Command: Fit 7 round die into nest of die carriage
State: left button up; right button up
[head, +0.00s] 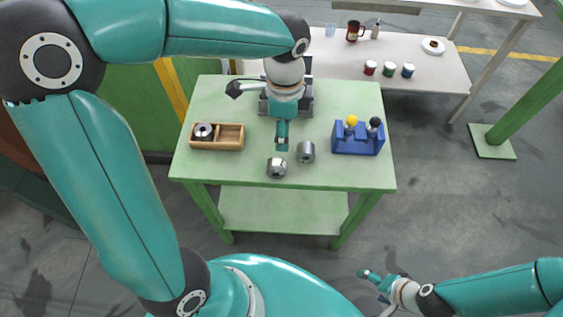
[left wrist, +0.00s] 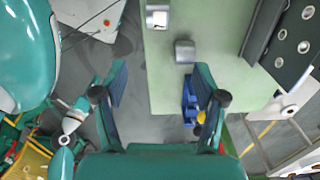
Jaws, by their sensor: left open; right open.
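Two metal round dies stand apart on the green table: one (head: 277,167) near the front edge, the other (head: 306,152) a little right and behind. Both show in the left wrist view, one (left wrist: 158,17) at the top and one (left wrist: 185,52) below. No number is readable. My left gripper (head: 282,143) is over the table just behind the dies, empty; its fingers (left wrist: 162,88) are spread apart in the left wrist view. My right gripper (head: 368,274) is open and empty, low right of the table. A grey fixture (head: 306,92), perhaps the die carriage, is mostly hidden behind my left arm.
A wooden two-compartment tray (head: 229,149) at the table's left holds a round part (head: 204,131) in its left compartment. A blue holder (head: 345,146) with yellow and black knobs stands at the right. A back bench (head: 340,60) carries cups and cans.

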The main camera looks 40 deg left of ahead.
pick_arm(q)
send_over(277, 162)
jog(key=f, duration=0.8)
jog(key=shift+w+d+f, duration=0.2)
jog(key=shift+d+f, duration=0.05)
jog(key=shift+d, duration=0.1)
jog(key=shift+s+a+f, duration=0.1)
jog(key=shift+f, duration=0.95)
jog(key=shift+s+a+f, duration=0.1)
jog(key=shift+a+f, duration=0.05)
jog(key=shift+f, duration=0.9)
jog(key=shift+s+a+f, duration=0.1)
jog(key=shift+f, duration=0.95)
jog(key=shift+c, duration=0.3)
jog(key=shift+r, duration=0.1)
grip_shut()
